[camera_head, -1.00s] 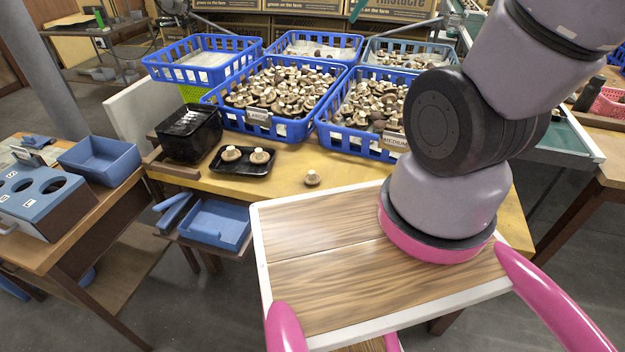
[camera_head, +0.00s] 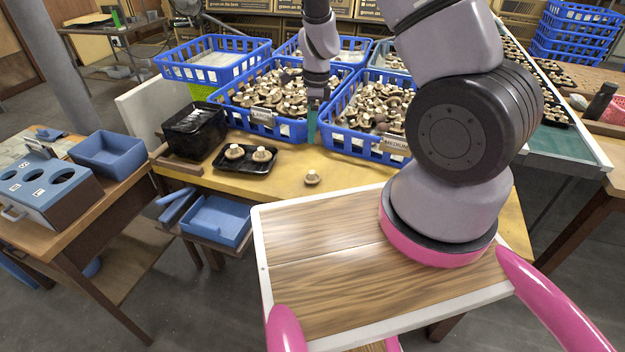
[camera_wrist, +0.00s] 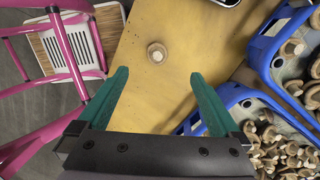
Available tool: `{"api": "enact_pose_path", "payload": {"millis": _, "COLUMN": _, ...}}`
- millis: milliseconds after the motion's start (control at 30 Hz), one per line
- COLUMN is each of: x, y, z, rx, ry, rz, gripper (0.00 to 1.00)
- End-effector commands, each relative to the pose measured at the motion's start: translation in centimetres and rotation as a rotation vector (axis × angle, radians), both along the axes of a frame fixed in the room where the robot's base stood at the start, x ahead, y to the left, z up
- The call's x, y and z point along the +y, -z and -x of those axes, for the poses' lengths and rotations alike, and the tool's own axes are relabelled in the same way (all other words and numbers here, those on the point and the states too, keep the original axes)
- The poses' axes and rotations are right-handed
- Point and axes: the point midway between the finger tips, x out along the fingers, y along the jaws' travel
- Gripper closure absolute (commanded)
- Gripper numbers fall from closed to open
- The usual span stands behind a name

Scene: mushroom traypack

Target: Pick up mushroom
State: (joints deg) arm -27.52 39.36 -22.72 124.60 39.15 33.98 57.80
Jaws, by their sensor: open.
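A single mushroom (camera_head: 312,177) lies on the bare yellow table top (camera_head: 345,170), in front of the blue crates. In the wrist view the same mushroom (camera_wrist: 157,53) shows ahead of and between the two green fingers. My gripper (camera_head: 312,130) hangs above the table's back part, by the gap between the two front crates, behind the lone mushroom. In the wrist view my gripper (camera_wrist: 158,80) is open and empty, its fingers wide apart. Two more mushrooms (camera_head: 248,153) sit in a small black tray to the left.
Blue crates full of mushrooms, labelled LARGE (camera_head: 262,117) and MEDIUM (camera_head: 396,147), stand close behind and beside my gripper. The black tray (camera_head: 246,166) and a stack of black trays (camera_head: 196,128) are on the left. The table around the lone mushroom is clear.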

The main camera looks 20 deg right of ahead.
Motion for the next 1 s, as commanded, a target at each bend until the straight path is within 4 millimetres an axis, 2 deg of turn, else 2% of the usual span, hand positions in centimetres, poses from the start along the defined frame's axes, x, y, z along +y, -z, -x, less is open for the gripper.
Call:
{"api": "enact_pose_path", "payload": {"millis": 33, "x": -0.3, "y": 1.7, "z": 0.2, "rx": 0.019, "ry": 0.026, "rz": 0.026, "gripper": 0.0}}
{"api": "enact_pose_path", "payload": {"millis": 133, "x": -0.7, "y": 3.8, "z": 0.5, "rx": 0.042, "ry": 0.078, "rz": 0.063, "gripper": 0.0}}
{"api": "enact_pose_path", "payload": {"millis": 467, "x": -1.2, "y": 8.1, "z": 1.0, "rx": 0.058, "ry": 0.122, "rz": 0.093, "gripper": 0.0}}
{"api": "enact_pose_path", "payload": {"millis": 600, "x": -1.0, "y": 10.1, "z": 1.2, "rx": 0.055, "ry": 0.12, "rz": 0.092, "gripper": 0.0}}
{"api": "enact_pose_path", "payload": {"millis": 867, "x": -0.6, "y": 12.2, "z": 1.3, "rx": 0.055, "ry": 0.119, "rz": 0.092, "gripper": 0.0}}
{"api": "enact_pose_path", "payload": {"millis": 1000, "x": -0.1, "y": 14.4, "z": 1.4, "rx": 0.056, "ry": 0.12, "rz": 0.092, "gripper": 0.0}}
